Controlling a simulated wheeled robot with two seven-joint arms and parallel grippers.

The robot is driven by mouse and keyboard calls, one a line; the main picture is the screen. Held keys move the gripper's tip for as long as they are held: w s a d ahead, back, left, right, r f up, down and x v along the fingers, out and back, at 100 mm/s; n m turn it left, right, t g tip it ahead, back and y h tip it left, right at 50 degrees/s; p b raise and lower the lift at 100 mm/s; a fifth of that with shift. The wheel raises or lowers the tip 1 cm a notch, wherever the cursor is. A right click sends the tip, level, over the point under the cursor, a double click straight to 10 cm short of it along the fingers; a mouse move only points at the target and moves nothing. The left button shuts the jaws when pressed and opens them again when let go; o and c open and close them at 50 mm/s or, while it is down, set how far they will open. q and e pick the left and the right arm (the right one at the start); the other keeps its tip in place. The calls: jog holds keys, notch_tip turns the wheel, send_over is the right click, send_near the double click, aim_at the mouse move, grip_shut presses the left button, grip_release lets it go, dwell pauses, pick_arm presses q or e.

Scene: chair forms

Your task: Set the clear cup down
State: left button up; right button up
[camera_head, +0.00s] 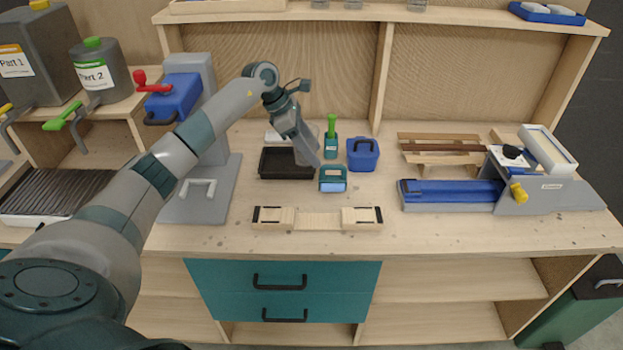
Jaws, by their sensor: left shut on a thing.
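My left gripper (309,150) reaches down over the middle of the workbench, above the right end of a black tray (283,172). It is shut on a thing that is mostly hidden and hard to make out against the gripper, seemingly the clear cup. I cannot tell whether it touches the tray or bench. Small clear cups (353,4) stand on the upper shelf at the top edge of the view. My right gripper is not in view.
Close to the gripper are a teal-handled block (333,179), a green-handled tool (331,138) and a blue container (363,154). A wooden fixture (317,218) lies in front. A blue-and-grey device (500,190) stands right. The front bench strip is mostly clear.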

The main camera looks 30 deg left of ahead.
pick_arm(q)
notch_tip(320, 180, down, 8)
jog(key=p, duration=0.3)
jog(key=shift+r, duration=0.15)
jog(key=shift+f, duration=0.4)
jog(key=shift+f+p, duration=0.35)
jog(key=shift+f, duration=0.15)
jog(key=shift+f+p, duration=0.45)
jog(key=shift+f, duration=0.95)
